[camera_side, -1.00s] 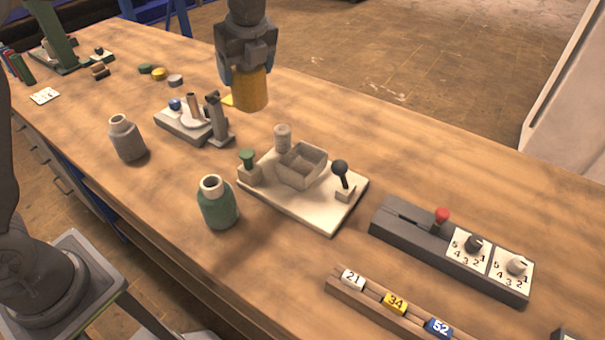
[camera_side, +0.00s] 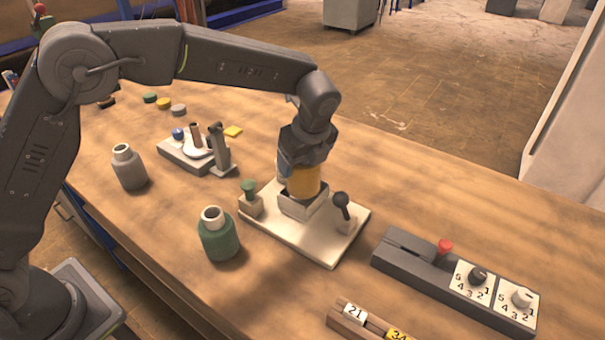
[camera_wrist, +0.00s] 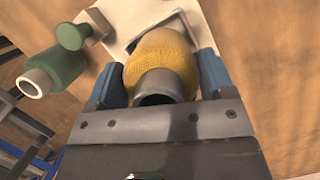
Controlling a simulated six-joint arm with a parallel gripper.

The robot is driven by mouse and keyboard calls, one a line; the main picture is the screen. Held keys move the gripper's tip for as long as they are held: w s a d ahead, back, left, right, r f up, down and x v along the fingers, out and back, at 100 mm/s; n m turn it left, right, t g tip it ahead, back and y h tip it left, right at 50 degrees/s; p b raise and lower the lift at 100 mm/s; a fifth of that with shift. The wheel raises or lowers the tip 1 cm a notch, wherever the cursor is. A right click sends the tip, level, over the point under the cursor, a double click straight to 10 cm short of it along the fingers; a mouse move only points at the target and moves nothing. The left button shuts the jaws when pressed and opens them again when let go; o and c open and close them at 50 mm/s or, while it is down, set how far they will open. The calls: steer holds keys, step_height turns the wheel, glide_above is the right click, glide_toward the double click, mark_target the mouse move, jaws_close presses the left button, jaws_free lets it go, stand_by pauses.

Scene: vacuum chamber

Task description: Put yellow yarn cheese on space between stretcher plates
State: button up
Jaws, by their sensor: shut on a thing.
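The yellow yarn cheese (camera_side: 305,182) is held in my gripper (camera_side: 306,168), directly over the small square grey box (camera_side: 303,208) on the cream base plate (camera_side: 325,247). Its lower end is at or just inside the box's top rim; I cannot tell whether it touches. In the wrist view the yarn (camera_wrist: 163,62) shows its knitted texture and a dark core end, with the blue jaws (camera_wrist: 160,85) closed on either side. A green-topped knob (camera_side: 249,190) stands left of the box and a black ball lever (camera_side: 341,203) stands right of it.
A green bottle (camera_side: 217,238) and a grey bottle (camera_side: 129,168) stand to the left. A small device (camera_side: 197,152) is behind. A dark control box (camera_side: 450,280) with dials and a numbered-tag rack (camera_side: 365,325) lie at the front right. The table's right back is clear.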

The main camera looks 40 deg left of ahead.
steer(key=shift+f, duration=1.95)
steer(key=shift+f, duration=0.1)
steer(key=shift+f, duration=0.1)
steer(key=o, duration=1)
steer(key=shift+c, duration=0.2)
